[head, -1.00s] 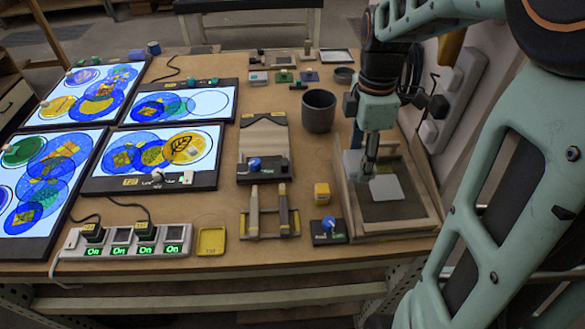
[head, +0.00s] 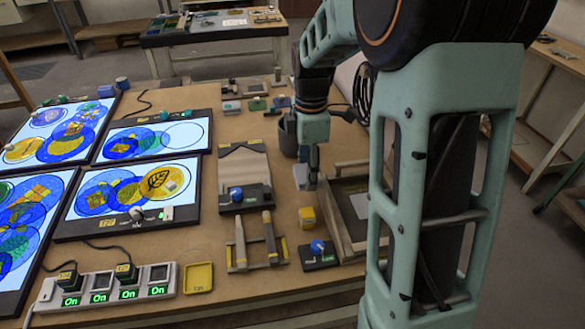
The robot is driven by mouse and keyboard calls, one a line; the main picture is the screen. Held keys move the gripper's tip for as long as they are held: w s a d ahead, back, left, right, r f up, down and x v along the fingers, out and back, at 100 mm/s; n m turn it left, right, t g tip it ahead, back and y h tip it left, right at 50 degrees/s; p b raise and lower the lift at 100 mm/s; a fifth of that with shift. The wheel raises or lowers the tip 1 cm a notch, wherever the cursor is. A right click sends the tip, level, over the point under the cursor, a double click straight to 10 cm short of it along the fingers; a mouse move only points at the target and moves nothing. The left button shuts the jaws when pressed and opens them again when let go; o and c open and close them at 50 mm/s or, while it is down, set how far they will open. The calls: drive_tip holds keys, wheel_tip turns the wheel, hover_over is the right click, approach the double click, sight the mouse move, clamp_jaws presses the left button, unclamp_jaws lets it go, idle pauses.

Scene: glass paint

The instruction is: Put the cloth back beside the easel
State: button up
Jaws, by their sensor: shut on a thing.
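My gripper (head: 313,180) points down just left of the wooden-framed tray. It is shut on a small light-grey piece that looks like the cloth (head: 300,176), which shows at its left side. The fingertips are small and partly hidden by the cloth. A sloped wooden stand with a pale panel (head: 243,165), which may be the easel, stands to the left of my gripper, apart from the cloth.
The wooden-framed tray (head: 335,225) holds a flat grey sheet (head: 360,206), partly behind my arm. A dark cup (head: 289,135) stands close behind my gripper. A yellow block (head: 307,217) and a blue-knobbed box (head: 319,254) sit in front. Lit glass panels (head: 128,195) fill the left.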

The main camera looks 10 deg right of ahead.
sight(298, 173)
drive_tip(key=w+f, duration=0.1)
drive_tip(key=f, duration=0.1)
drive_tip(key=w+f, duration=0.2)
drive_tip(key=w+a+f, duration=0.1)
drive_tip(key=w+f, duration=0.1)
drive_tip(key=shift+w, duration=0.1)
drive_tip(key=shift+w+f, duration=0.1)
drive_tip(key=shift+f, duration=1.55)
drive_tip(key=shift+f, duration=0.2)
drive_tip(key=o, duration=1.1)
drive_tip(key=shift+a, duration=0.1)
drive_tip(key=shift+r, duration=0.1)
wheel_tip(298, 173, up, 12)
drive_tip(key=shift+r, duration=0.1)
